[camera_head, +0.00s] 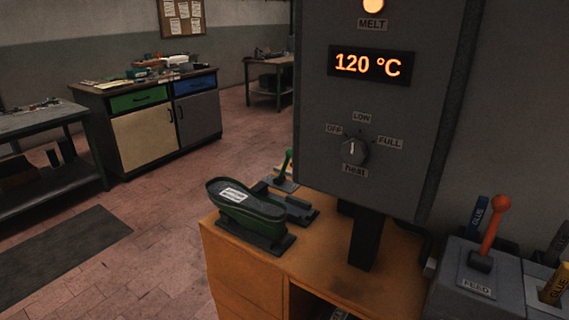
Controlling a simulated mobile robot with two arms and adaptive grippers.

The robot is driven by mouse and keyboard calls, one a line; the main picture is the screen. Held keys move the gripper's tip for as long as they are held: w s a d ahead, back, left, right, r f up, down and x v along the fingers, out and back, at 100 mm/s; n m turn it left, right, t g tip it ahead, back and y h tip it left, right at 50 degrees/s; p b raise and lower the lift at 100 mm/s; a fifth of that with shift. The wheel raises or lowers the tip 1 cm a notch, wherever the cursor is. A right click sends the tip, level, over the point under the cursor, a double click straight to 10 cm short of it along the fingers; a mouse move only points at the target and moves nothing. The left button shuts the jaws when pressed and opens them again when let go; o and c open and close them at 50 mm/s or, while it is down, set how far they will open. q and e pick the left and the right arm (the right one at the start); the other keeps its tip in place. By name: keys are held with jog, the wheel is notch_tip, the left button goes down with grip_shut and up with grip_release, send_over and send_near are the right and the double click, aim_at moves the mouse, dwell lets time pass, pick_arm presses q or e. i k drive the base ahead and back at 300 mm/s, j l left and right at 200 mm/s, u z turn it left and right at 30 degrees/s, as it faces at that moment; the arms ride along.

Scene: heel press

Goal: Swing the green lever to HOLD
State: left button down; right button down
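The green lever (287,165) stands at the back of the wooden bench, left of the grey machine's lower edge. It rises from a small plate with a light label (284,184), too small to read. The lever leans slightly to the right at its top. A green shoe-shaped press form (246,204) with a white label sits on a dark base in front of it and hides part of the area by the lever's base. Neither of my grippers shows in this view.
The grey machine (385,110) reads 120 °C, its MELT lamp (373,5) lit and heat knob (353,150) near LOW.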

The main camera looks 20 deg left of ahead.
aim_at(288, 152)
jog(key=i+j, duration=0.15)
jog(key=j, duration=0.25)
jog(key=i+j, duration=0.15)
jog(key=j, duration=0.25)
jog(key=i+j, duration=0.15)
jog(key=j, duration=0.25)
jog(key=i+j, duration=0.15)
jog(key=j, duration=0.25)
jog(key=k+z, duration=0.2)
jog(key=z, duration=0.3)
